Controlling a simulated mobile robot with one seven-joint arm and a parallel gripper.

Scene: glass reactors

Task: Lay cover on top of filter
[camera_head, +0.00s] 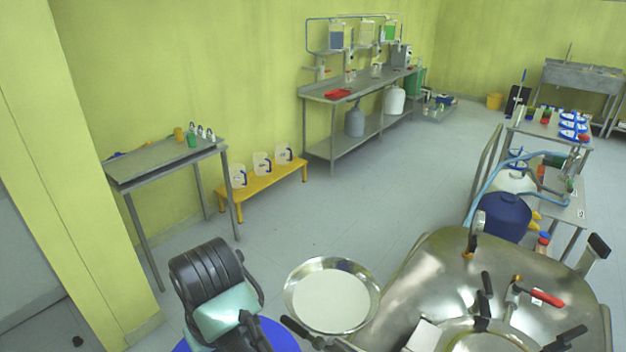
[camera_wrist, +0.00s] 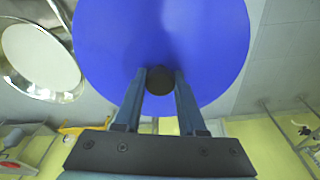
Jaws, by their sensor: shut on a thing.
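The cover is a blue round disc with a black knob; in the wrist view the cover (camera_wrist: 215,45) fills the upper middle. My gripper (camera_wrist: 160,82) is shut on the black knob, with one finger on each side of it. In the head view the cover (camera_head: 279,336) shows only in part at the bottom edge, partly hidden by my arm. The filter (camera_head: 330,298), a round metal pan with a white disc inside, stands open just to the right of the cover. In the wrist view the filter (camera_wrist: 40,62) is at the upper left, beside the cover.
A large steel vessel (camera_head: 420,275) with valves and a red handle stands right of the filter. A grey side table (camera_head: 165,160) and a yellow bench (camera_head: 265,186) with jugs stand along the wall. The floor (camera_head: 380,190) between them and the far workbench (camera_head: 360,85) is clear.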

